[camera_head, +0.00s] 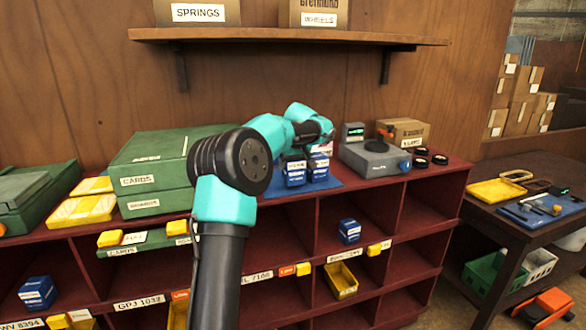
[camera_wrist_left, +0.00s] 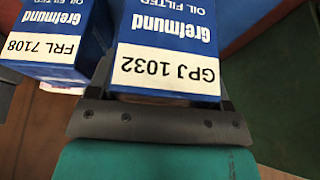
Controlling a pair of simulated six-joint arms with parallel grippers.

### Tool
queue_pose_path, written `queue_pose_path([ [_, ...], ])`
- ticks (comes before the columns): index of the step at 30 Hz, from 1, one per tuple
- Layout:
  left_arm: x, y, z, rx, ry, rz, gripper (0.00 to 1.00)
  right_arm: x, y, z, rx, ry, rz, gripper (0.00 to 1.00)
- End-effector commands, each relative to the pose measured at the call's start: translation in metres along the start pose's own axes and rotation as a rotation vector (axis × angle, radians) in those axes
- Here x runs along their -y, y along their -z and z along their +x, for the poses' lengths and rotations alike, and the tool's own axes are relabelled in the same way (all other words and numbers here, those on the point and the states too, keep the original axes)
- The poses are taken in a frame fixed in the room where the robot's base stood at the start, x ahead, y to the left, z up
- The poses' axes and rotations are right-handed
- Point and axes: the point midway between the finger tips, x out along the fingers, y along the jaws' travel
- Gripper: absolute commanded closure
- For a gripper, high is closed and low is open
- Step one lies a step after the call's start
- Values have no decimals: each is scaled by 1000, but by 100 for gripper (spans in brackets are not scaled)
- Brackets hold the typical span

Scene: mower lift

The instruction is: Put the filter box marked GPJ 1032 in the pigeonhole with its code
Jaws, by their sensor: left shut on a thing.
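The blue and white filter box marked GPJ 1032 (camera_wrist_left: 165,70) is between the fingers of my left gripper (camera_wrist_left: 165,98) in the left wrist view; its code reads upside down there. The gripper is shut on it. In the head view my left gripper (camera_head: 319,150) is over the blue mat on the bench top, partly hidden by its own wrist. A second box marked FRL 7108 (camera_wrist_left: 45,45) stands beside the held box. The label GPJ 1032 (camera_head: 138,302) is on a front edge of the pigeonhole rack, left of my arm. My right gripper is not in view.
Blue boxes (camera_head: 295,172) stand on the blue mat (camera_head: 275,190). Green cases (camera_head: 150,165) are to the left and a grey device (camera_head: 375,158) to the right. Another blue box (camera_head: 349,231) and a yellow bin (camera_head: 341,281) sit in pigeonholes. A shelf (camera_head: 290,36) hangs above.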

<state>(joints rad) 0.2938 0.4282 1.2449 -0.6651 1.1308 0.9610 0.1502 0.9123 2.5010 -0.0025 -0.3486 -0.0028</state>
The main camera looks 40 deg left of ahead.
Motion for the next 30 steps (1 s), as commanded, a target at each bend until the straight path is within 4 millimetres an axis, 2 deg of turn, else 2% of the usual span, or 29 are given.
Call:
queue_pose_path([
  [4,0,-6,14,0,0,0,61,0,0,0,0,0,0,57],
  [17,0,-8,18,-1,0,0,61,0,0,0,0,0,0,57],
  [18,0,-8,18,-1,0,0,25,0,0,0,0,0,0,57],
  [25,0,-8,18,0,0,0,3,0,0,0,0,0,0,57],
  [30,0,-8,18,0,0,0,2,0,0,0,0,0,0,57],
])
